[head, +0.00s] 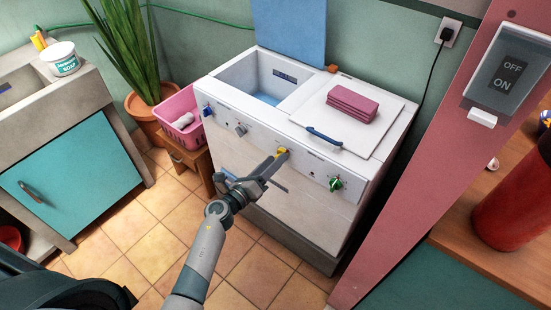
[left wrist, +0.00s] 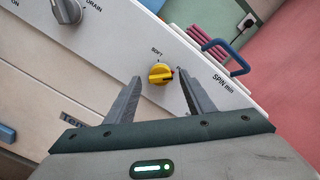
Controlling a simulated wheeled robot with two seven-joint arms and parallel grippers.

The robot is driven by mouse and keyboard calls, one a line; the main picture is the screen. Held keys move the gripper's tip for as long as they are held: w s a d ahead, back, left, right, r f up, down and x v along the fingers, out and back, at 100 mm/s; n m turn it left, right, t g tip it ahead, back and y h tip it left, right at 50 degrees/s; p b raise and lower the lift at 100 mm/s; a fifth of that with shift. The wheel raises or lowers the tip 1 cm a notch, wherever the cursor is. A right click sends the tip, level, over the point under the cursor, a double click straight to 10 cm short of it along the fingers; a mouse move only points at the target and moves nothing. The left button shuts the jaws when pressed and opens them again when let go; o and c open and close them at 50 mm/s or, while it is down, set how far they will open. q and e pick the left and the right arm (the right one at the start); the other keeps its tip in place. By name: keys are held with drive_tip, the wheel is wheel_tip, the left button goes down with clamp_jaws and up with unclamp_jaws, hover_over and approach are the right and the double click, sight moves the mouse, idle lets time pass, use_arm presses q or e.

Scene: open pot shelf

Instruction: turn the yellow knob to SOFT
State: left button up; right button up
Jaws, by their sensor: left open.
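The yellow knob (left wrist: 160,74) is on the white front panel of a twin-tub washing machine (head: 230,122). In the left wrist view the word SOFT is printed above it, and its dark mark is on its right side, away from that word. In the head view the yellow knob (head: 281,152) shows just beyond my left gripper (head: 271,163). My left gripper (left wrist: 157,92) is open, its two fingers on either side of the knob. I cannot tell whether they touch it. My right gripper is not in view.
A grey knob (head: 240,130) and a green knob (head: 336,184) are on the same panel. A blue handle (head: 324,137) is on the right lid, near folded pink cloth (head: 352,103). A pink basket (head: 181,118) stands left of the machine. Tiled floor is clear in front.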

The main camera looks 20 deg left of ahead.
use_arm(q)
drive_tip(key=shift+w+d, duration=0.2)
drive_tip(key=shift+w, duration=0.45)
drive_tip(key=c, duration=1.1)
drive_tip(key=shift+o, duration=0.2)
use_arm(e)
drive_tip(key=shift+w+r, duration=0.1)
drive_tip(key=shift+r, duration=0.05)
